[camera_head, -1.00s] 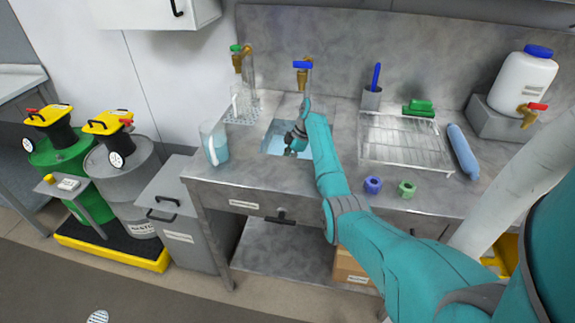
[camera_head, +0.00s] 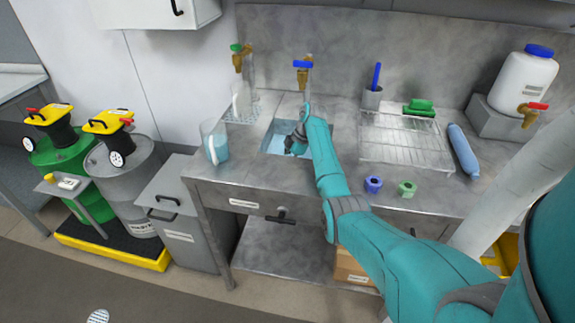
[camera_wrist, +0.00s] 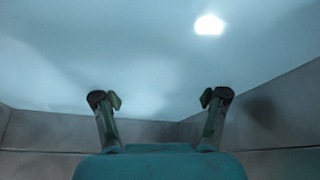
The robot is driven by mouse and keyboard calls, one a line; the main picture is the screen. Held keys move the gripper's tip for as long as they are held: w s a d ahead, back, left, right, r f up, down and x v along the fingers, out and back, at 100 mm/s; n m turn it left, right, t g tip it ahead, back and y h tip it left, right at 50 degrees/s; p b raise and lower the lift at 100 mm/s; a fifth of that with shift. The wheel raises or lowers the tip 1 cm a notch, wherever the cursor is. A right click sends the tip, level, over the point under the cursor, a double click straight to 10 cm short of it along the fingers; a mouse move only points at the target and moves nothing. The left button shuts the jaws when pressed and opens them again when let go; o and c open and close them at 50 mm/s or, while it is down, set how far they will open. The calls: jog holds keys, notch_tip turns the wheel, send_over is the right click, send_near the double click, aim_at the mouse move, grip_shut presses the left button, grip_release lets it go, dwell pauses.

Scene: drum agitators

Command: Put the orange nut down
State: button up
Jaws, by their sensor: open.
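My gripper (camera_head: 295,149) is over the sink (camera_head: 272,139) in the steel counter. In the wrist view my gripper (camera_wrist: 160,98) is open, with its two fingers well apart and nothing between them. Pale blue water (camera_wrist: 150,50) with a bright reflection fills most of that view, and the grey sink walls show at its lower sides. I see no orange nut in either view. A blue nut (camera_head: 373,184) and a green nut (camera_head: 407,188) lie on the counter near its front edge, right of my arm.
A clear jug (camera_head: 215,142) stands left of the sink. Two taps, one with a blue handle (camera_head: 302,64), rise behind it. A wire rack (camera_head: 405,143) and a blue cylinder (camera_head: 463,150) lie to the right. A white jerrycan (camera_head: 522,82) stands at the far right.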

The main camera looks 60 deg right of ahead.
jog(key=v, duration=1.2)
jog(key=shift+w+r, duration=0.1)
